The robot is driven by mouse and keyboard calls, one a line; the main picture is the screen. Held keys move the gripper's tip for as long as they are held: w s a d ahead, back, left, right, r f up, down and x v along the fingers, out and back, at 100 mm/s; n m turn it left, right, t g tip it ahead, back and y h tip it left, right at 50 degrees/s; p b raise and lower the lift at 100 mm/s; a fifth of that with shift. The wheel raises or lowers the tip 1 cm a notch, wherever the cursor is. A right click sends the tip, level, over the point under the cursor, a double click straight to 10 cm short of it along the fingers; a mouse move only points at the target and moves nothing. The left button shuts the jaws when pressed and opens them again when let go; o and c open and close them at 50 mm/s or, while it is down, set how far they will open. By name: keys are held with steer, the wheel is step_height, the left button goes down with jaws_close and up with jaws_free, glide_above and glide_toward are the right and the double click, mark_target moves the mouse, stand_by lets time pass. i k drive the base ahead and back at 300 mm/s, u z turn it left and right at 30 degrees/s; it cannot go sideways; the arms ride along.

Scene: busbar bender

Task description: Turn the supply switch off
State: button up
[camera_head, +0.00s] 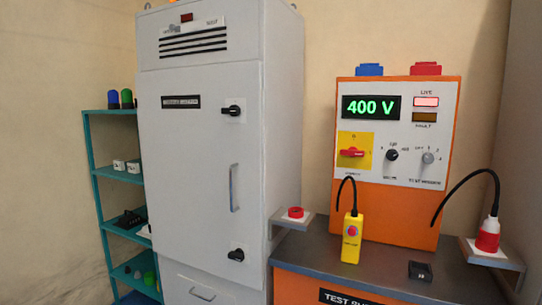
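The supply switch is most likely the red rotary handle (351,152) on a yellow plate on the orange test supply unit (397,215); the label below it is too small to read. Its handle lies roughly level. Above it, a display (371,107) reads 400 V in green. The LIVE lamp (426,102) is lit, and the lamp below it (424,117) looks dark. My gripper is not in view.
Two smaller knobs (391,155) (428,157) sit right of the switch. A yellow pendant (352,240), a black block (420,271) and a red plug (488,235) stand in front. A grey cabinet (210,140) and teal shelf (117,172) are left.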

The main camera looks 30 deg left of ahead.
mark_target(352, 151)
steer(key=u, duration=0.95)
steer(key=k, duration=1.3)
steer(key=u, duration=0.6)
steer(key=i, duration=0.6)
steer(key=u, duration=0.55)
steer(key=i, duration=1.3)
steer(key=z, duration=0.95)
steer(key=i, duration=0.35)
steer(key=z, duration=0.35)
